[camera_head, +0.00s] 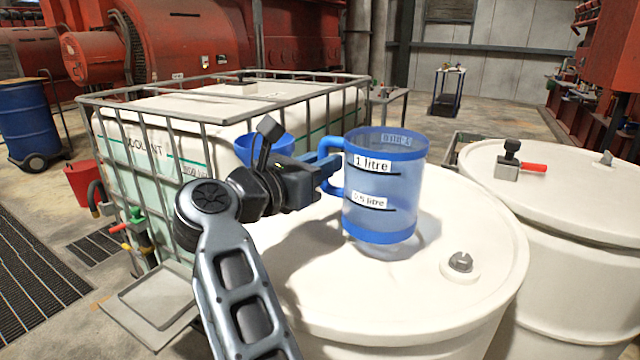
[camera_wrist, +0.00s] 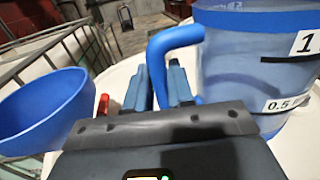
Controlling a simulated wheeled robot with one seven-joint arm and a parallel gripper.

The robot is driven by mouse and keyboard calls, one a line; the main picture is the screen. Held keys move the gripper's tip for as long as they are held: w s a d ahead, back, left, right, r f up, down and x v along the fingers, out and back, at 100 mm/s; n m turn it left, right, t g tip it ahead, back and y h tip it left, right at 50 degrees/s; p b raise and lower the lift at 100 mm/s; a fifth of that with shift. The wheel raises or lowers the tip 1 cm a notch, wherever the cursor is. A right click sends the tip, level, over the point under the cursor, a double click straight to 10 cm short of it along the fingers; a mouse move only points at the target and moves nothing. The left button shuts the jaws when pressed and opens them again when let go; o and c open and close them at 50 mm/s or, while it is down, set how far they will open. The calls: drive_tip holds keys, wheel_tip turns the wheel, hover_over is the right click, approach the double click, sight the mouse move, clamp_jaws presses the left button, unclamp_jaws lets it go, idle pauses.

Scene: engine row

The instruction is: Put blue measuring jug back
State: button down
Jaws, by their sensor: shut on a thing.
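The blue measuring jug (camera_head: 385,220) is clear blue plastic with a blue rim, blue base band and labels "1 litre" and "0.5 litre". It is upright over the white drum lid (camera_head: 340,290); I cannot tell whether its base touches the lid. My gripper (camera_head: 328,172) comes from the left and is shut on the jug's handle. In the wrist view, the fingers (camera_wrist: 162,88) are at the handle (camera_wrist: 160,50), with the jug's body (camera_wrist: 240,70) to the right. The fingers hide part of the handle.
A blue funnel or bowl (camera_head: 284,146) is behind my gripper. A caged white coolant tank (camera_head: 160,170) stands left. The near drum has a grey bung (camera_head: 460,262). A second white drum (camera_head: 570,200) at right carries a red-handled valve (camera_head: 533,167). The front of the near lid is clear.

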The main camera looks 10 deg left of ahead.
drive_tip(key=shift+w+a+f, duration=0.2)
drive_tip(key=shift+f, duration=0.15)
drive_tip(key=shift+f+p, duration=0.55)
drive_tip(key=shift+f, duration=1.3)
drive_tip(key=shift+f, duration=0.15)
drive_tip(key=c, duration=1)
unclamp_jaws()
drive_tip(key=shift+s+a, duration=0.15)
drive_tip(key=b+v, duration=0.2)
drive_tip(key=v, duration=0.9)
drive_tip(key=shift+s+a+b, duration=0.2)
drive_tip(key=shift+s+b, duration=0.1)
drive_tip(key=shift+b, duration=0.05)
